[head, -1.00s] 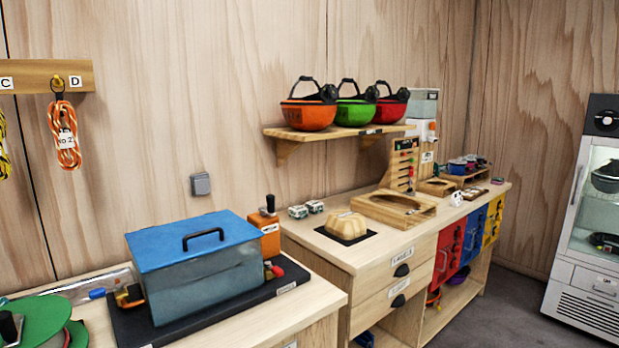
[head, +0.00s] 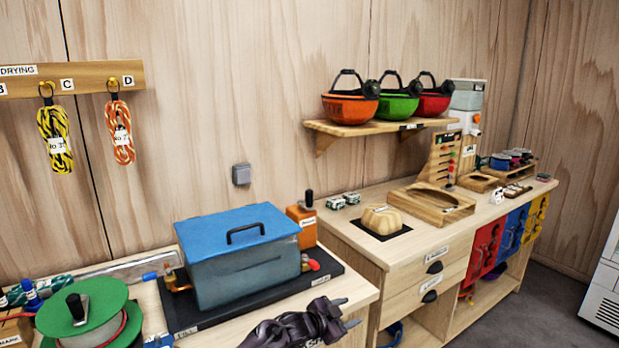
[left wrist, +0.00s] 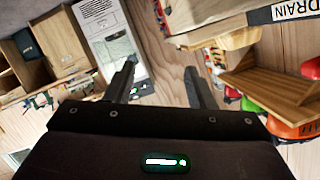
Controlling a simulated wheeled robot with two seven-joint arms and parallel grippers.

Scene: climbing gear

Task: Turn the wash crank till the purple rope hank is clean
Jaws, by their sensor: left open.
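A grey tank (head: 243,278) with a shut blue lid (head: 237,240) stands on a black base on the near bench. An orange box with an upright black handle (head: 309,199) stands behind its right end; this looks like the wash crank, but the frames do not make it certain. I see no purple rope hank; the tank's inside is hidden by the lid. My left gripper (head: 346,313) is open and empty, low in front of the tank's right end and apart from it. Its two spread fingers (left wrist: 160,86) also show in the left wrist view. My right gripper is not in view.
A red knob (head: 313,265) and a blue-handled brass valve (head: 166,277) flank the tank. A green reel (head: 82,310) stands at left. Yellow (head: 55,140) and orange (head: 120,132) hanks hang on the drying rail. The right bench (head: 350,237) holds a tan mould and wooden trays.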

